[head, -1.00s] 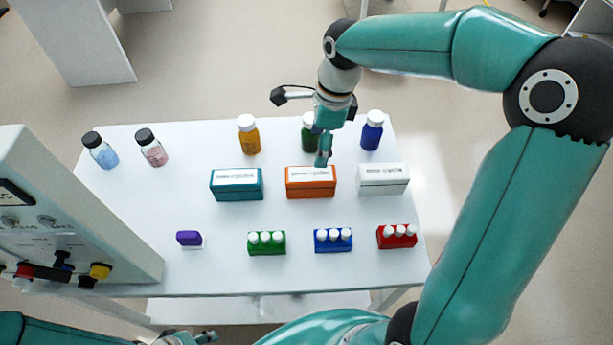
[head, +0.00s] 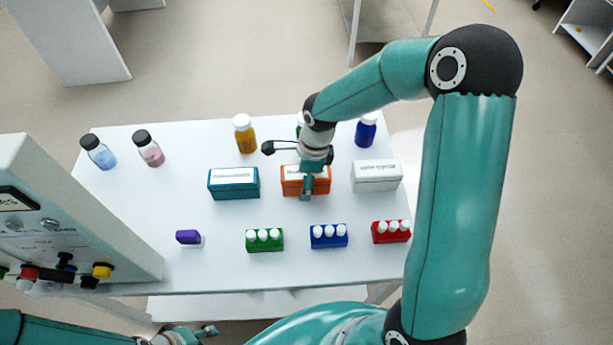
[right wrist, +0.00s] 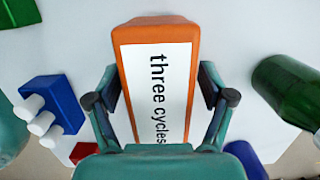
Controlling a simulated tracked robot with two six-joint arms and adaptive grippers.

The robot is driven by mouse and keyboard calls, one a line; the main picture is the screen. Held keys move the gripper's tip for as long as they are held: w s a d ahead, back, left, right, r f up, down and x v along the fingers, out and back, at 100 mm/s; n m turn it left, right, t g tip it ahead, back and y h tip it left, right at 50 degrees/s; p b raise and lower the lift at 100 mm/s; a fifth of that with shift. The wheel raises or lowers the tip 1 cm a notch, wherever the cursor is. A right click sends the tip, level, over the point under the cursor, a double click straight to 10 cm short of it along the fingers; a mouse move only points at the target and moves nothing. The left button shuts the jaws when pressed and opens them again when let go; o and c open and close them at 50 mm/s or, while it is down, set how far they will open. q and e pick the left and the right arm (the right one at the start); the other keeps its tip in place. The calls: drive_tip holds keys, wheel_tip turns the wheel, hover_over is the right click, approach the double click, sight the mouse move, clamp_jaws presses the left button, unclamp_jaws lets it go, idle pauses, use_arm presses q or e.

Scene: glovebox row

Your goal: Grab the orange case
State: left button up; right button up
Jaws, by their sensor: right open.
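The orange case (head: 290,187) stands on the white table in the middle of a row of three cases; its white label reads "three cycles" in the right wrist view (right wrist: 124,40). My right gripper (head: 307,190) is directly over the case and hides part of it. In the right wrist view the open fingers of my right gripper (right wrist: 158,82) lie one on each side of the case, with small gaps; I cannot tell how far down they reach. My left gripper (head: 200,334) is at the bottom edge, away from the case, too small to read.
A teal case (head: 234,190) stands to the left and a white case (head: 377,184) to the right. Bottles, including an amber one (head: 245,138), stand behind. In front are green (head: 264,245), blue (head: 328,242) and red (head: 391,237) vial blocks. A control panel (head: 60,220) stands at left.

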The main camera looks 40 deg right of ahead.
drive_tip(key=c, duration=1.4)
drive_tip(key=shift+r, duration=0.1)
